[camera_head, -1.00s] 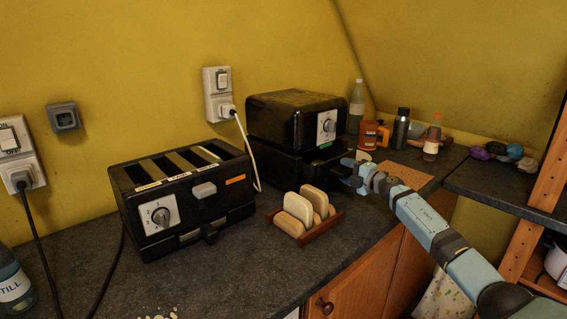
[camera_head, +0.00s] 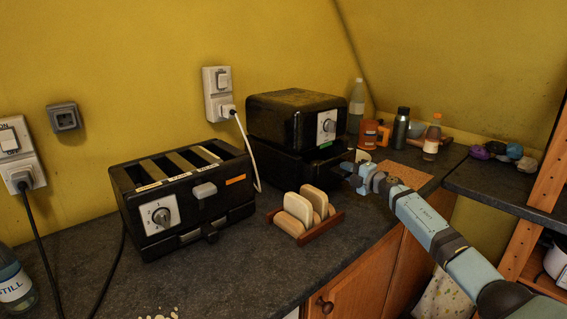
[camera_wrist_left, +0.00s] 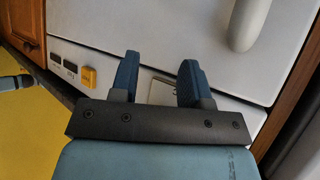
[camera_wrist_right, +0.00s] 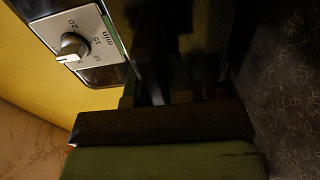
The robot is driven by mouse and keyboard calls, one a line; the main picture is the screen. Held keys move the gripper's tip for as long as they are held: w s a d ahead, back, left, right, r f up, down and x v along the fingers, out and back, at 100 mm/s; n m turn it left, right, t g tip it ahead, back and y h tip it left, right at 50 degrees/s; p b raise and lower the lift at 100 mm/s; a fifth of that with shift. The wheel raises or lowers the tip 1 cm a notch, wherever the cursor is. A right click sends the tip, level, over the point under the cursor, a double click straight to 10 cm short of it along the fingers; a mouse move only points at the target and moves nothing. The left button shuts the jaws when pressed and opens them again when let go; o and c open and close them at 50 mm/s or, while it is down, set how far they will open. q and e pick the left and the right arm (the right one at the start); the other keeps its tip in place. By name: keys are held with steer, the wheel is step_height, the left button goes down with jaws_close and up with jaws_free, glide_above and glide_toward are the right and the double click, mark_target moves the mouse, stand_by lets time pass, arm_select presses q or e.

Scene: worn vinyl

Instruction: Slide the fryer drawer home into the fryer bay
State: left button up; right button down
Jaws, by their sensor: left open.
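The black fryer (camera_head: 296,116) stands against the yellow wall, with a dial on its front. Its drawer (camera_head: 288,165) is the black lower part; how far it stands out of the bay is hard to tell. My right gripper (camera_head: 350,168) is at the drawer's front. In the right wrist view its fingers (camera_wrist_right: 165,95) are in deep shadow close to the dark front, below the dial plate (camera_wrist_right: 78,42). Whether they hold the handle is not clear. My left gripper (camera_wrist_left: 155,78) is open and empty, facing a white appliance, away from the fryer.
A black toaster (camera_head: 182,200) and a wooden rack (camera_head: 312,232) with bread slices stand left of my right arm. Bottles (camera_head: 401,128) and an orange mug (camera_head: 369,134) stand behind the gripper.

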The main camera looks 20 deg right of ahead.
mark_target(335, 165)
steer(key=shift+r, duration=0.1)
steer(key=shift+w, duration=0.1)
steer(key=shift+b+x, duration=1.25)
steer(key=shift+x, duration=1.15)
steer(key=shift+a, duration=0.1)
steer(key=c, duration=1)
jaws_free()
steer(key=shift+o, duration=0.2)
steer(key=shift+f, duration=0.25)
steer(key=shift+r, duration=0.15)
steer(key=shift+c, duration=0.2)
